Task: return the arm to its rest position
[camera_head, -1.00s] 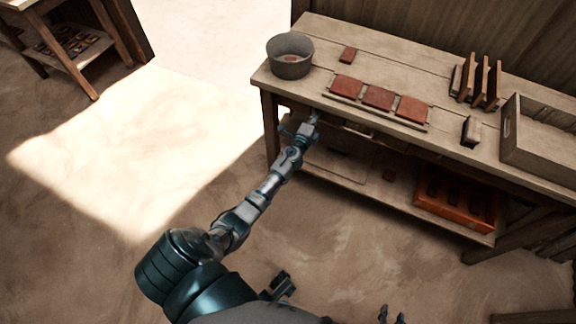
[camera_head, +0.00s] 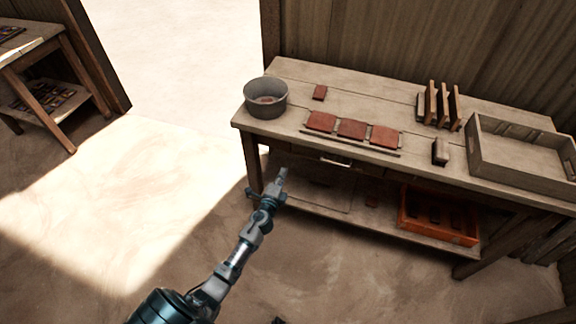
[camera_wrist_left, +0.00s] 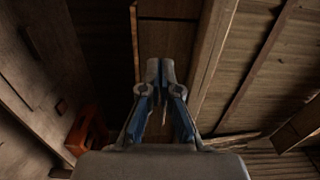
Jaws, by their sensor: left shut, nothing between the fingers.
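My left gripper (camera_head: 283,174) is shut and empty. In the head view it is in front of the workbench (camera_head: 290,72), below the level of the top, near the bench's left end. In the left wrist view the gripper's fingertips (camera_wrist_left: 160,68) are together, with the bench's wooden underside and a plank beyond them. No contact with the bench is clear. My left arm reaches up from the bottom of the head view. My right gripper is not clearly visible.
The bench top holds a grey bucket (camera_head: 266,97), a row of red tiles (camera_head: 352,129), a single tile (camera_head: 320,92), upright boards (camera_head: 442,106) and a wooden tray (camera_head: 520,178). An orange crate (camera_head: 438,233) is on the lower shelf. Open floor lies left.

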